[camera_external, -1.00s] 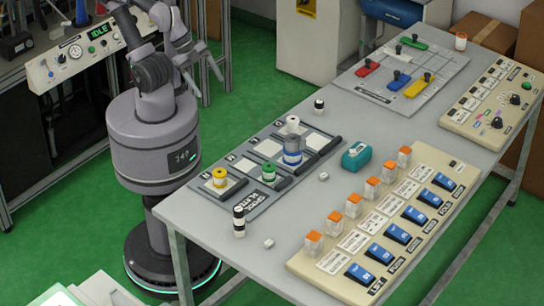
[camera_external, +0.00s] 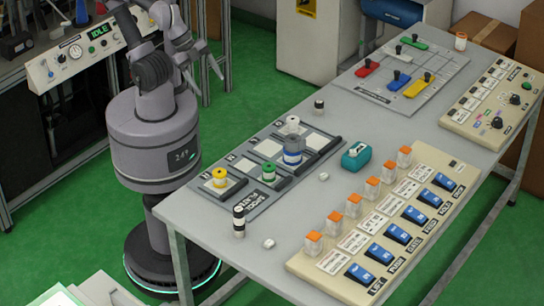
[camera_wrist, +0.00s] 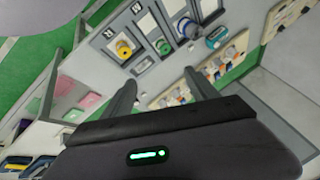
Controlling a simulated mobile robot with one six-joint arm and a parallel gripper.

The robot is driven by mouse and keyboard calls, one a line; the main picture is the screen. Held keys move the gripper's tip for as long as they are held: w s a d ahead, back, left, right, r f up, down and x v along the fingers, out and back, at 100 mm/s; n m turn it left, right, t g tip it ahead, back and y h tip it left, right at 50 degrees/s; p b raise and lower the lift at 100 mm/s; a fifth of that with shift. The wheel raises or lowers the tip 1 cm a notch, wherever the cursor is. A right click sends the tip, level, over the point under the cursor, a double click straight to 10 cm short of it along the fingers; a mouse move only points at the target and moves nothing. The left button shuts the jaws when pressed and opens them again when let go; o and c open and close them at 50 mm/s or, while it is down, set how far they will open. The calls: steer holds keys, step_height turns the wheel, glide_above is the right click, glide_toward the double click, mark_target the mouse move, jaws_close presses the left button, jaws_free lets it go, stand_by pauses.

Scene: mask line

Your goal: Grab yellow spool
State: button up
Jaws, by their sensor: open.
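The yellow spool (camera_external: 220,177) stands upright on the left pad of a dark station board (camera_external: 257,205) near the table's left edge. It also shows in the wrist view (camera_wrist: 123,48), above and left of my fingers. The green spool (camera_external: 268,173) stands to its right on its own pad, also visible in the wrist view (camera_wrist: 163,47). My gripper (camera_external: 213,66) is raised behind the table, well apart from the yellow spool. In the wrist view my gripper (camera_wrist: 159,76) has its two fingers spread with nothing between them.
A taller blue-and-grey spool (camera_external: 293,152) stands right of the green one. A black-and-white cylinder (camera_external: 239,222) stands in front of the board. A teal device (camera_external: 356,155) and a switch panel (camera_external: 412,250) lie to the right. The table's left corner is mostly clear.

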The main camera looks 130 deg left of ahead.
mark_target(220, 175)
steer(key=w+d+f+m+g+y+p, duration=0.1)
steer(key=d+f+m+g+y, duration=0.2)
steer(key=d+f+m, duration=0.7)
steer(key=w+d+f+m+g+y, duration=0.1)
steer(key=d+f+m+g+y, duration=0.2)
steer(key=m, duration=1.4)
steer(key=s+d+f+m+t+y, duration=0.25)
steer(key=f+m+t, duration=0.45)
steer(key=m, duration=0.9)
steer(key=s+d+f+m+t+y, duration=0.25)
steer(key=f+m+t, duration=0.35)
steer(key=f+m, duration=0.65)
steer(key=w+a+m+b, duration=0.1)
steer(key=w+a, duration=0.3)
steer(key=w+a+r+m+b, duration=0.1)
steer(key=w+a, duration=0.3)
steer(key=w+a+r+m+b, duration=0.1)
steer(key=w+a+b, duration=0.1)
steer(key=w+a, duration=0.2)
steer(key=shift+w+a+h, duration=0.1)
steer(key=shift+a+h, duration=0.1)
steer(key=shift+h, duration=0.1)
steer(key=shift+c, duration=0.5)
jaws_close()
